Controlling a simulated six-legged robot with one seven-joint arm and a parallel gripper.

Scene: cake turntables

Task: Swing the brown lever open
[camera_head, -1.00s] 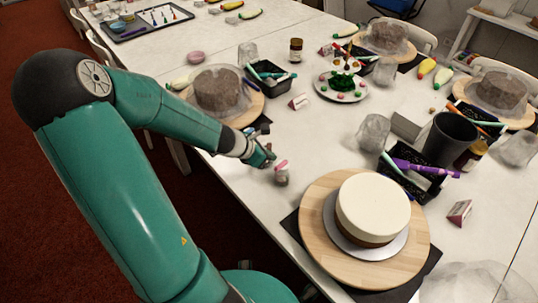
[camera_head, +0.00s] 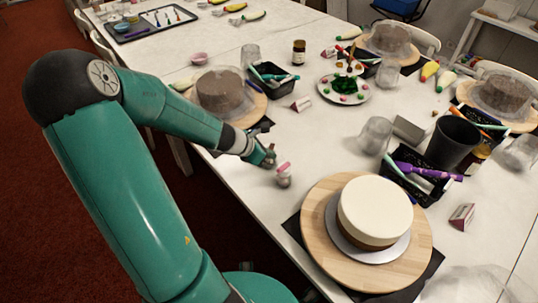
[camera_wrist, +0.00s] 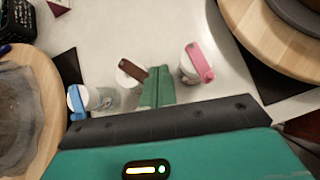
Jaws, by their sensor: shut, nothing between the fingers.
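The brown lever (camera_wrist: 134,69) lies across the top of a small white-capped jar, left of my fingertips in the wrist view. My gripper (camera_wrist: 158,86) is shut and empty, with its green fingers close beside the lever's right end. Whether they touch it I cannot tell. A similar jar with a pink lever (camera_wrist: 200,62) stands right of the fingers. Another with a blue lever (camera_wrist: 75,101) is at the left. In the head view my gripper (camera_head: 268,157) is low near the table's left edge, beside the pink lever (camera_head: 283,167). The brown lever is hidden there.
A white-topped cake on a wooden turntable (camera_head: 318,246) stands at front right. A covered dark cake (camera_head: 219,90) is behind my gripper. A black basket of tools (camera_head: 410,186) and a dark cup (camera_head: 453,140) stand right. The table middle (camera_head: 320,140) is mostly clear.

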